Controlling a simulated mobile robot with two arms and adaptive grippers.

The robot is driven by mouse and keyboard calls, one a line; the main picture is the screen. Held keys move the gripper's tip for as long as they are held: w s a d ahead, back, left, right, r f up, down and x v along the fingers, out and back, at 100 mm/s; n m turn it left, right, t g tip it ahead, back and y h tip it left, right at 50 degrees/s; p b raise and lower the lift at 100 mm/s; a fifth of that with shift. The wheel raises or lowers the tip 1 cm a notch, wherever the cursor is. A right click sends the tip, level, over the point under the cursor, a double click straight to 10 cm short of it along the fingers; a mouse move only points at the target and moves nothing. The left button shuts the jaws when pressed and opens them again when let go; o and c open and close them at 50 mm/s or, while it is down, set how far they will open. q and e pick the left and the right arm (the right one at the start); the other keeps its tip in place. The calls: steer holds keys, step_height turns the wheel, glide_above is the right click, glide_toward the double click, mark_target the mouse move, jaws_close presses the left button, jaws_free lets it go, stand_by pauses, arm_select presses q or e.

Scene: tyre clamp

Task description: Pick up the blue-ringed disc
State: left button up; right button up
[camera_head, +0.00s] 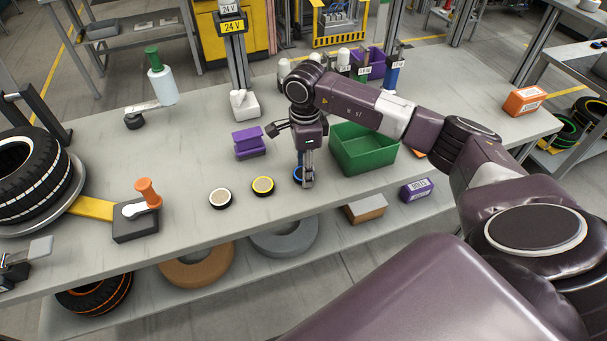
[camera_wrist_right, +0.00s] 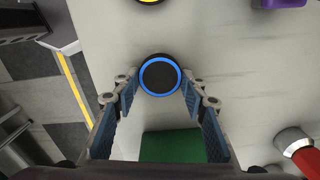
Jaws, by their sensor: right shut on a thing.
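The blue-ringed disc (camera_head: 297,174) is black with a bright blue ring. In the head view it is partly hidden behind the fingers of my right gripper (camera_head: 306,182), which point down at the table. In the right wrist view the disc (camera_wrist_right: 160,75) shows whole, between the two fingertips of my right gripper (camera_wrist_right: 160,88). The fingers are shut on its opposite sides. I cannot tell whether the disc touches the tabletop. My left gripper cannot be made out in either view.
A yellow-ringed disc (camera_head: 263,186) and a cream-topped disc (camera_head: 220,198) lie to the left on the grey table (camera_head: 200,240). A green bin (camera_head: 365,155) stands close on the right. A purple block (camera_head: 249,143) is behind left. An orange-handled clamp (camera_head: 148,194) stands further left.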

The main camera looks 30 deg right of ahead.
steer(key=shift+c, duration=0.8)
